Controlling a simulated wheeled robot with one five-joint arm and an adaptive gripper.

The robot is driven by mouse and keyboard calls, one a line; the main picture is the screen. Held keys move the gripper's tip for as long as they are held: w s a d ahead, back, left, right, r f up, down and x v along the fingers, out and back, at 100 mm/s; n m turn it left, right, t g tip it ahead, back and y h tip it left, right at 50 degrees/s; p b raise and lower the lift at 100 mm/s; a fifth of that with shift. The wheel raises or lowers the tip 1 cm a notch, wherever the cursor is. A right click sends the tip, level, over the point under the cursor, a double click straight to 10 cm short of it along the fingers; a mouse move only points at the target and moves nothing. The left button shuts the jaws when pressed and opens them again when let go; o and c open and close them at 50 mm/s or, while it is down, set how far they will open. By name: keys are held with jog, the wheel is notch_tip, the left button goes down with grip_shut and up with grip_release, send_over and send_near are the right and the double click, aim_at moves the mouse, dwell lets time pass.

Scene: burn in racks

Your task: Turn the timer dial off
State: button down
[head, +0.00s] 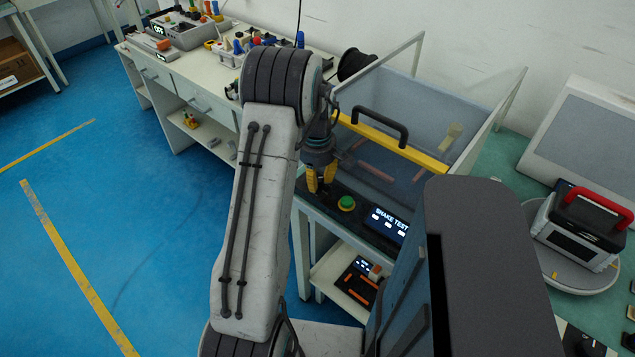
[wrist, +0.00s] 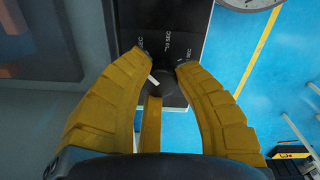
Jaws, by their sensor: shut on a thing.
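The dark timer dial (wrist: 172,92) sits between my fingers in the wrist view, with a white pointer mark on it tilted toward the upper left. In the head view my gripper (head: 320,188) reaches down at the left end of the shake test panel; the dial is hidden there by the fingers.
A green button (head: 346,203) and a lit display reading SHAKE TEST (head: 388,222) are right of my gripper. Behind stands a clear enclosure with a yellow bar and black handle (head: 382,126). A workbench (head: 190,85) with tools is at the back left. Blue floor (head: 140,220) is open at left.

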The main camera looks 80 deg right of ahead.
jog(key=shift+f+n, duration=0.1)
jog(key=shift+n, duration=0.8)
jog(key=c, duration=0.9)
grip_release()
